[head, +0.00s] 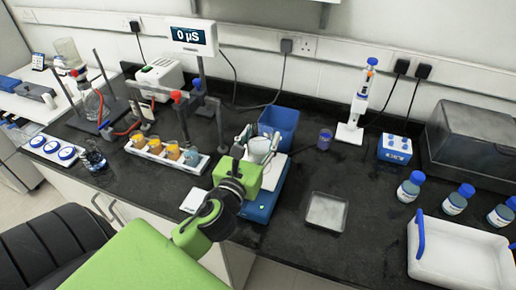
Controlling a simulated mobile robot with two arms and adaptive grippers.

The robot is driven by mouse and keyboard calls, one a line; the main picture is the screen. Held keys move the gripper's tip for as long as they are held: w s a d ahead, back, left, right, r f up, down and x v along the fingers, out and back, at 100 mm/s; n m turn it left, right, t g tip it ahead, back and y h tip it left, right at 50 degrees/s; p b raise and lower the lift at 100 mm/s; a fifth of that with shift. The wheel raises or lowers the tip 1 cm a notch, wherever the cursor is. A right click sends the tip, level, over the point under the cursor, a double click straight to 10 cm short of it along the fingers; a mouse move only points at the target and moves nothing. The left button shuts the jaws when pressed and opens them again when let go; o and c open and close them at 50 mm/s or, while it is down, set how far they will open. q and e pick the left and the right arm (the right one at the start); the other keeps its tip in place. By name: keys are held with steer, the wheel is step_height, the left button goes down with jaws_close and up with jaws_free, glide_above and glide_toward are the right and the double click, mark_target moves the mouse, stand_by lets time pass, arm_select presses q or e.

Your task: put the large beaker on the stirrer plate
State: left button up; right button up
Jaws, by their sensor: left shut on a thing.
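The large beaker (260,147), clear glass, is upright between the fingers of my left gripper (259,141), which is shut on it. The beaker is over the stirrer plate (262,206), a blue unit with a pale top. My gripper and wrist cover much of the plate and the beaker's lower part, so I cannot tell whether the beaker touches the plate. My right gripper is not in view.
A blue bin (279,122) stands just behind the beaker. A rack of small coloured beakers (166,155) is to the left, with clamp stands behind it. A white tray (455,262) and several blue-capped bottles stand farther right.

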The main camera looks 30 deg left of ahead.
mark_target(258, 149)
arm_select(q)
steer(key=shift+w+a+f, duration=0.4)
steer(key=shift+f, duration=0.2)
steer(key=f, duration=0.2)
steer(key=shift+w+a+f, duration=0.1)
steer(key=shift+a+f, duration=0.15)
steer(key=shift+f, duration=0.05)
steer(key=shift+d+f+b, duration=0.1)
steer(key=shift+f+b, duration=0.2)
steer(key=shift+f, duration=0.2)
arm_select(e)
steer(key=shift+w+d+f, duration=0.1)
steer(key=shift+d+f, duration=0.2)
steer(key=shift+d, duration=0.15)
arm_select(q)
steer(key=shift+f, duration=0.15)
steer(key=o, duration=1.3)
steer(key=shift+c, duration=0.2)
steer(key=shift+o, duration=0.2)
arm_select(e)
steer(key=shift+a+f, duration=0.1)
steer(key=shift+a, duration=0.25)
